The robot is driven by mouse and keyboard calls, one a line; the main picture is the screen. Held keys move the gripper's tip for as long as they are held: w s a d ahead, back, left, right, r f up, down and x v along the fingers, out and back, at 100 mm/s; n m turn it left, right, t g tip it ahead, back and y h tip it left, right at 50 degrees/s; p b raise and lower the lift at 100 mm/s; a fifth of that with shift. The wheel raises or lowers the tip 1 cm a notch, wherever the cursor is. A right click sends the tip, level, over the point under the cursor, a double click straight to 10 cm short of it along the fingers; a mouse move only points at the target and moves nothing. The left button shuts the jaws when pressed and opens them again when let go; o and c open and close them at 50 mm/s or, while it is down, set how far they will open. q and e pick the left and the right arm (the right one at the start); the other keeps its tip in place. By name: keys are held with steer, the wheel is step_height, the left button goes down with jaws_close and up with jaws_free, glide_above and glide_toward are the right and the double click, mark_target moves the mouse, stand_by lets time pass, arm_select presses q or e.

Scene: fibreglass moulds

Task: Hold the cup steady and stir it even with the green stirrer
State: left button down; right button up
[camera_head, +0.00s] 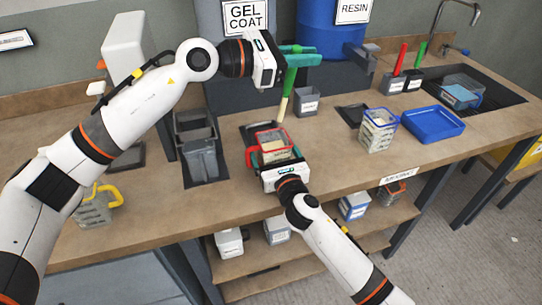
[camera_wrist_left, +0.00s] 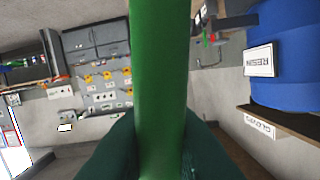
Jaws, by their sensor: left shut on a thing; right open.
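The green stirrer (camera_head: 289,82) hangs roughly upright with its pale lower end over the mixing area. My left gripper (camera_head: 303,54) is shut on its upper part, which fills the middle of the left wrist view (camera_wrist_left: 160,60). A cup with a red rim and red handle (camera_head: 250,156) stands on the bench, with pale contents showing. The stirrer's tip is above and beyond the cup, apart from it. My right gripper (camera_head: 277,157) is open at the cup's near side, partly hiding it; I cannot tell whether its fingers touch the cup.
A grey pot (camera_head: 306,103) stands close behind the stirrer. A blue-rimmed cup (camera_head: 378,131) and blue tray (camera_head: 432,124) stand right. Grey bins (camera_head: 197,150) are left of the cup. A blue resin drum (camera_head: 325,28) stands behind. The bench front between tray and cup is clear.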

steer(key=shift+s, duration=0.15)
steer(key=v, duration=1.1)
steer(key=shift+s+d, duration=0.15)
steer(key=shift+s, duration=0.2)
